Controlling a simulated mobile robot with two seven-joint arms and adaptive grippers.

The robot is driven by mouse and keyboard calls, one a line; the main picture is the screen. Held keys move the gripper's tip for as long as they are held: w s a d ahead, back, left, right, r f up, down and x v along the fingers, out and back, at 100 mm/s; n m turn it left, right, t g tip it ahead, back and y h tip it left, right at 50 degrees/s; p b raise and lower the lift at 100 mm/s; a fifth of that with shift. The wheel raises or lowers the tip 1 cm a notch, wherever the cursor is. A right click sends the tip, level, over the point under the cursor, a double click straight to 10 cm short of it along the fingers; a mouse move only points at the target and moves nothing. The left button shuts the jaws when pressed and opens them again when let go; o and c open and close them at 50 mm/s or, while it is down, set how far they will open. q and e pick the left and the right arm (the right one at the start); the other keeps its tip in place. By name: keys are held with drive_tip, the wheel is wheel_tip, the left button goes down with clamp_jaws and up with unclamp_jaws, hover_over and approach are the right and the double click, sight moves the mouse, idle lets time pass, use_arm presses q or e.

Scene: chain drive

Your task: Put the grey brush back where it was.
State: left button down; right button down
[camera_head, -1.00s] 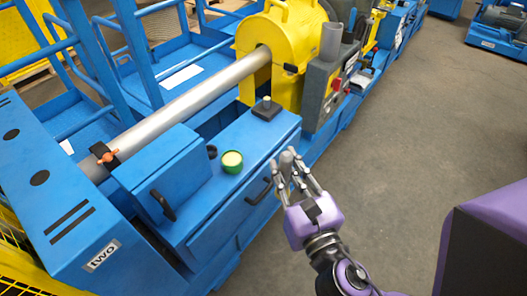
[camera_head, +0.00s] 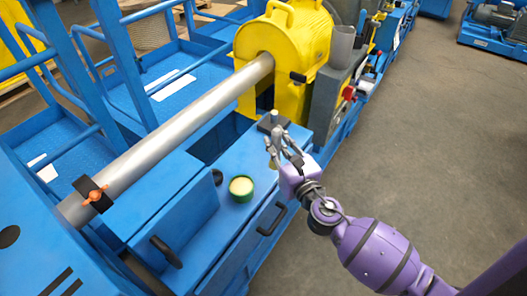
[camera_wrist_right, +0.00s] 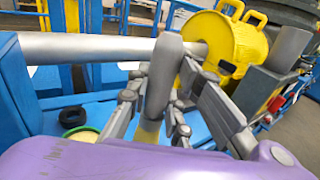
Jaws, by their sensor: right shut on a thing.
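The grey brush shows in the right wrist view as an upright, slightly tilted grey piece (camera_wrist_right: 163,75) with a yellowish lower part between the fingers. My right gripper (camera_head: 275,143) is shut on it. My left gripper is not in view.
A green tin (camera_head: 241,188) and a black ring (camera_head: 216,176) sit left of the gripper on the cabinet. A long metal shaft (camera_head: 165,140) runs to the yellow housing (camera_head: 290,55). A grey open cup (camera_head: 341,45) stands by the control panel.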

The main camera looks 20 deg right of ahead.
drive_tip(key=w+f+b, duration=0.2)
drive_tip(key=f, duration=0.1)
drive_tip(key=w+f+b, duration=0.2)
drive_tip(key=w+f, duration=0.1)
drive_tip(key=f, duration=0.1)
drive_tip(key=w+f+b, duration=0.2)
drive_tip(key=w+f, duration=0.1)
drive_tip(key=f, duration=0.1)
drive_tip(key=shift+w+a, duration=0.2)
drive_tip(key=shift+w, duration=0.05)
drive_tip(key=shift+f+b, duration=0.1)
drive_tip(key=shift+b, duration=0.2)
drive_tip(key=c, duration=1.8)
unclamp_jaws()
drive_tip(key=shift+o, duration=1.1)
